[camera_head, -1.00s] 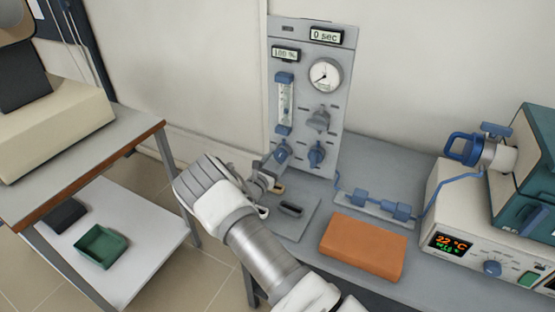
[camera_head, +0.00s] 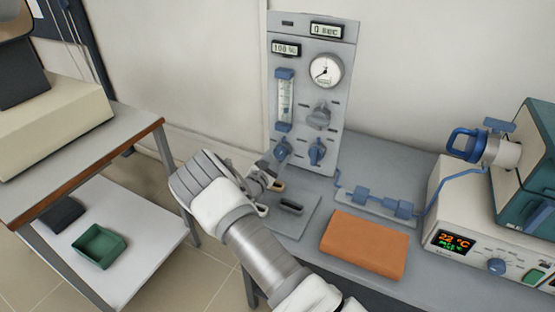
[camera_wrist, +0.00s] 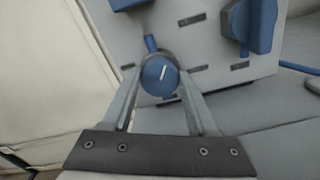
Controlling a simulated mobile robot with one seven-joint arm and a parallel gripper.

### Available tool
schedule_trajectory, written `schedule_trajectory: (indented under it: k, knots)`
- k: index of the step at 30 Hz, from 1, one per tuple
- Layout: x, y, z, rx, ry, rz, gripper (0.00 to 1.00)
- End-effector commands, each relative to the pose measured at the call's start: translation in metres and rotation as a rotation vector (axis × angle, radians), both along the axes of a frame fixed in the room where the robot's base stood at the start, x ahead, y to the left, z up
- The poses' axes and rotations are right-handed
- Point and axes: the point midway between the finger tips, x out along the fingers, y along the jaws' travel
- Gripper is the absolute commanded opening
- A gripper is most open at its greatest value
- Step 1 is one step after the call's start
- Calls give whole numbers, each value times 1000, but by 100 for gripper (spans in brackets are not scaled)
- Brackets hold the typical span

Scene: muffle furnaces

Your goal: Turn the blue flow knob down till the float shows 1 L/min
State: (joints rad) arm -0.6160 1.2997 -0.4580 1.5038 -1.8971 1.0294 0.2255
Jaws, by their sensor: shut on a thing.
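The grey gas panel (camera_head: 347,45) stands upright at the back of the bench. The blue flow knob (camera_wrist: 160,76), round with a white mark, sits between my fingertips in the wrist view; the mark leans slightly right of straight up. My gripper (camera_wrist: 160,80) is shut on this knob. In the head view my gripper (camera_head: 277,160) reaches the panel's lower left, and its fingers partly cover the knob (camera_head: 283,149). The flow tube (camera_head: 285,100) with blue ends is above the knob. Its float is too small to read.
A second blue knob (camera_head: 317,151) is close to the right of my fingers, with a grey knob (camera_head: 319,116) above it. A round gauge (camera_head: 326,71) is higher up. An orange block (camera_head: 365,243) and a furnace controller (camera_head: 450,215) stand on the bench.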

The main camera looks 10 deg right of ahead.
Motion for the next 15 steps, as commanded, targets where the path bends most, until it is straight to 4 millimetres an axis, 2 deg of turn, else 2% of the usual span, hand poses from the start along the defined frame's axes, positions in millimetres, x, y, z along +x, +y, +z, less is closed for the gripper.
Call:
schedule_trajectory:
  k: [15]
  knots:
    - [-1, -1, -2, 188, -136, 0, 3]
